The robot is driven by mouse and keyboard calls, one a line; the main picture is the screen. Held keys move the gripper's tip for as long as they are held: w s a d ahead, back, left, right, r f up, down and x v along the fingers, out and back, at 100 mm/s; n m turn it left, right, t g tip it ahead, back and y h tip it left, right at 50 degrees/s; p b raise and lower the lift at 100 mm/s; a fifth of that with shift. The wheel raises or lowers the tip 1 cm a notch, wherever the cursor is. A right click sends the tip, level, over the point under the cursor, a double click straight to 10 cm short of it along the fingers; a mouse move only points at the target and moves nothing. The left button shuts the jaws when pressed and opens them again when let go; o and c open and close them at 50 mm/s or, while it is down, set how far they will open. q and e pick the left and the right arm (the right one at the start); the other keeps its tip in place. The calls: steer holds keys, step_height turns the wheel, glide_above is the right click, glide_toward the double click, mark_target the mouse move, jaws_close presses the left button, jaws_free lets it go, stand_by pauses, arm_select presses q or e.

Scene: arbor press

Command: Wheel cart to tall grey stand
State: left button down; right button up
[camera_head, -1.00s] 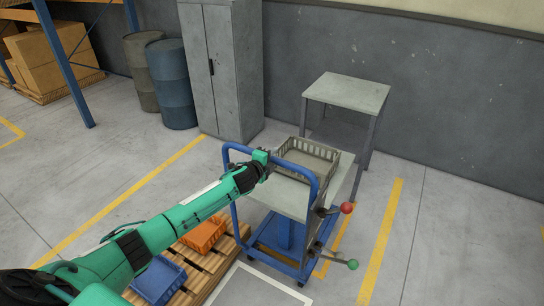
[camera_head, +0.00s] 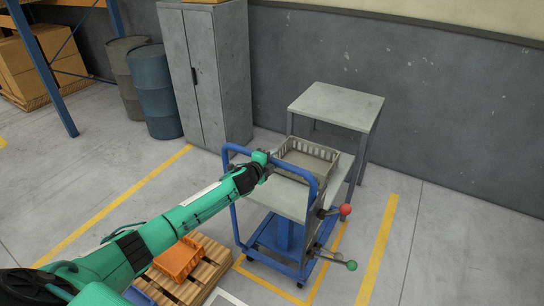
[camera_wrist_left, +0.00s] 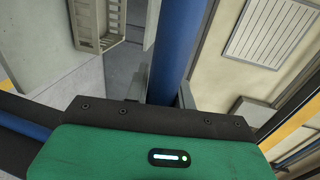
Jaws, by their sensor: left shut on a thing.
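The cart (camera_head: 278,200) has a grey top, a blue frame and a blue push handle (camera_head: 312,190). A grey slatted tray (camera_head: 310,163) sits on its top. My left gripper (camera_head: 268,160) is shut on the blue handle bar, which runs between the fingers in the left wrist view (camera_wrist_left: 172,50). The tall grey stand (camera_head: 338,104), a plain table with a flat top and legs, stands just behind the cart by the wall. The cart's far side overlaps it in the head view, so I cannot tell if they touch. My right gripper is not in view.
A lever with a red knob (camera_head: 345,209) and one with a green knob (camera_head: 351,265) stick out at the cart's right. A pallet with an orange bin (camera_head: 178,259) lies at left. A grey cabinet (camera_head: 207,80) and drums (camera_head: 155,95) stand behind. Floor is free at right.

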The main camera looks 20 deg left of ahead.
arm_select(q)
steer(key=shift+w+a+r, duration=0.1)
steer(key=shift+w+r, duration=0.35)
steer(key=shift+w, duration=0.1)
steer(key=c, duration=1.6)
jaws_free()
steer(key=o, duration=0.4)
steer(key=shift+w, duration=0.2)
steer(key=shift+o, duration=0.2)
steer(key=shift+w+d+f, duration=0.2)
steer(key=shift+f, duration=0.15)
steer(key=b+v, duration=0.2)
steer(key=v, duration=1.2)
steer(key=shift+b, duration=0.35)
